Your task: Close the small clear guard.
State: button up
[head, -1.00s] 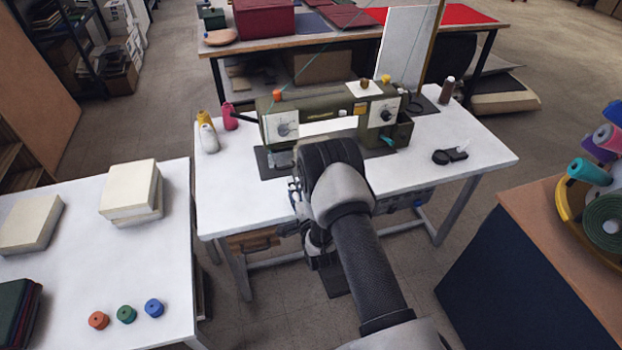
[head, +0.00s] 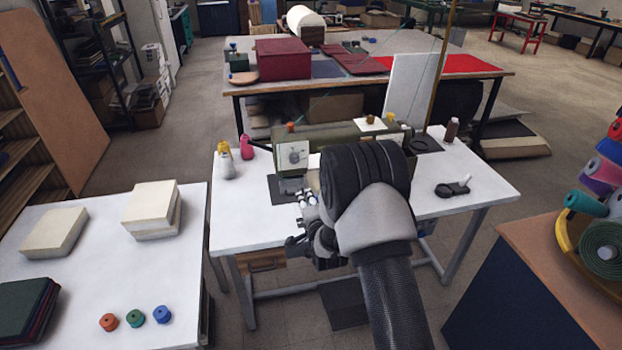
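The olive-green sewing machine (head: 293,156) stands on a white table (head: 240,228), its right part hidden behind my arm. The small clear guard cannot be made out; the area by the needle, at the machine's left end, is small and partly covered. My gripper (head: 308,199) shows only in part, just in front of the dark plate (head: 283,190) under the machine's left end. Its fingers are too small and too hidden to tell whether they are open or shut, or whether they touch anything.
Yellow-and-white (head: 225,162) and pink (head: 246,148) thread cones stand left of the machine. A brown spool (head: 451,130) and a dark object (head: 452,188) are at the table's right. A side table (head: 95,270) with pale blocks and coloured bobbins stands at left. A cabinet (head: 530,290) stands at right.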

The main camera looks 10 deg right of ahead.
jog(key=s+r+n+g+p, duration=0.1)
jog(key=s+r+n, duration=0.3)
jog(key=r, duration=0.8)
jog(key=shift+s+r+g, duration=0.4)
jog(key=shift+s+g, duration=0.25)
jog(key=shift+g, duration=0.25)
